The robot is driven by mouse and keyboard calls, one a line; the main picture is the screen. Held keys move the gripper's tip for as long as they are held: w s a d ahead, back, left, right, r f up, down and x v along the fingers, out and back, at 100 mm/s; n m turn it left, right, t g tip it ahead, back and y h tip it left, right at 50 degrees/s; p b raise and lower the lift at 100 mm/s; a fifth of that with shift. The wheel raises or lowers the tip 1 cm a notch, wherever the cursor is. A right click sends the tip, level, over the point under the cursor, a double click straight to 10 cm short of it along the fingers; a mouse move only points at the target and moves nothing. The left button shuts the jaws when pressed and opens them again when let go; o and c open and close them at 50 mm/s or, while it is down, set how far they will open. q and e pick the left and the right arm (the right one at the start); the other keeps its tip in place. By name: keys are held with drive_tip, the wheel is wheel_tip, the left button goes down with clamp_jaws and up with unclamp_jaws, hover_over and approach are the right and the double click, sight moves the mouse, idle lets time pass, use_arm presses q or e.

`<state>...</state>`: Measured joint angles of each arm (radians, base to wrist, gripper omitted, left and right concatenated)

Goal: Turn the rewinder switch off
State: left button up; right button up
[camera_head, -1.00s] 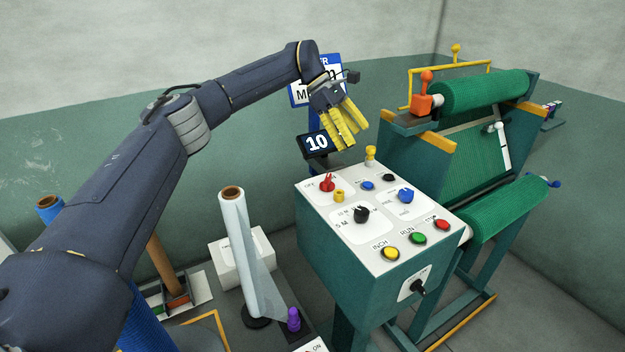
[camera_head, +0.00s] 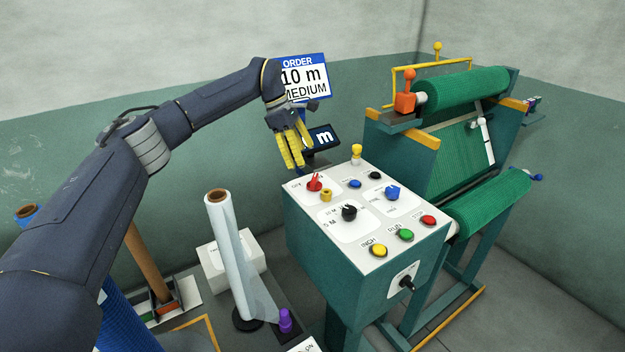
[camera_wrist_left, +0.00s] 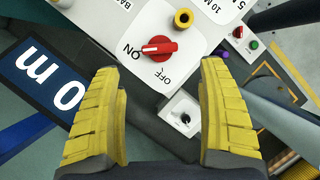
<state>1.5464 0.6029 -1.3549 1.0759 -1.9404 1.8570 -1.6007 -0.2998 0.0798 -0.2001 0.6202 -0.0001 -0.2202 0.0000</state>
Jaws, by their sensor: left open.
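The red rotary switch (camera_head: 314,182) is on the back left of the control box's white top (camera_head: 330,212), with an OFF mark beside it. In the left wrist view the red switch (camera_wrist_left: 158,47) sits between ON and OFF labels, its white mark toward the ON side. My left gripper (camera_head: 300,157) has yellow fingers, spread and empty, pointing down just behind and above the switch. In the left wrist view the switch shows beyond and between the fingertips, apart from them. My right gripper is not in view.
A small display (camera_head: 323,138) stands close behind my left gripper. A yellow knob (camera_head: 326,195), a black selector (camera_head: 349,212) and several coloured buttons crowd the panel. The machine with green net rolls (camera_head: 487,205) is at right; a clear film roll (camera_head: 228,255) stands at left.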

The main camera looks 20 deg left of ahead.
sight(313, 177)
use_arm(q)
drive_tip(key=x, duration=0.9)
drive_tip(key=c, duration=1.2)
